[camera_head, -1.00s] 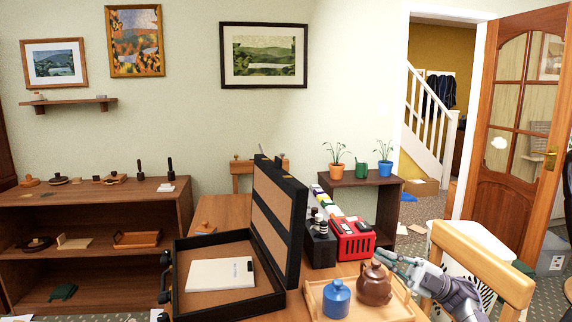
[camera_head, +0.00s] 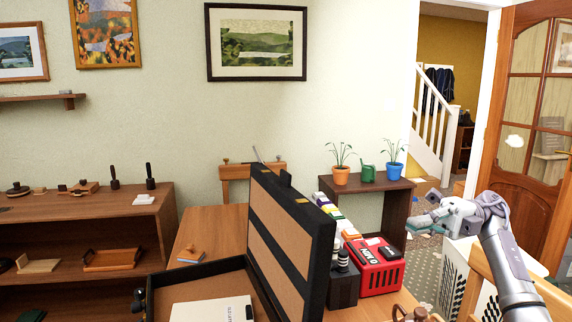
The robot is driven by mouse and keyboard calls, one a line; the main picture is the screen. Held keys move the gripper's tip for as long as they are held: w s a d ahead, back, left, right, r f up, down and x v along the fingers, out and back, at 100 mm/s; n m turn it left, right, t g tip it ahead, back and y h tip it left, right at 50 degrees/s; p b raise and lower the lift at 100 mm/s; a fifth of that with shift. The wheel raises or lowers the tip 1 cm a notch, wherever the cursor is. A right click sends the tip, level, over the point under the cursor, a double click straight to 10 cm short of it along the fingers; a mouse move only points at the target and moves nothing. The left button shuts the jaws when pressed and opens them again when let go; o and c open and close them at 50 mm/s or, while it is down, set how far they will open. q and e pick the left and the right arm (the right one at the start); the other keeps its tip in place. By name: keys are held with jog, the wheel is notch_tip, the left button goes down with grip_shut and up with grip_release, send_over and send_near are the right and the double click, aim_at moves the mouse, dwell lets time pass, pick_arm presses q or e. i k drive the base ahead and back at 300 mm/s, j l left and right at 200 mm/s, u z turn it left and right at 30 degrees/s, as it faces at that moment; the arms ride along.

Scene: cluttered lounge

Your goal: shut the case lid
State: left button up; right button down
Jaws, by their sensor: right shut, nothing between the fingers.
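The black case (camera_head: 190,270) with a tan lining stands open on the wooden table, and its near part is cut off by the bottom edge. Its lid (camera_head: 283,240) stands upright on the right side of the base. A white booklet (camera_head: 213,311) lies inside the base. My right gripper (camera_head: 422,224) is shut and empty, raised in the air to the right of the lid and the red box, well apart from the lid. My left gripper is not in view.
Behind the lid stand a red box (camera_head: 380,268) and dark containers (camera_head: 345,283). A wooden chair (camera_head: 474,290) stands at the right. The table left of the lid's far end is mostly bare (camera_head: 222,224).

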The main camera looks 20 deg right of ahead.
aim_at(291, 240)
jog(key=i, duration=1.05)
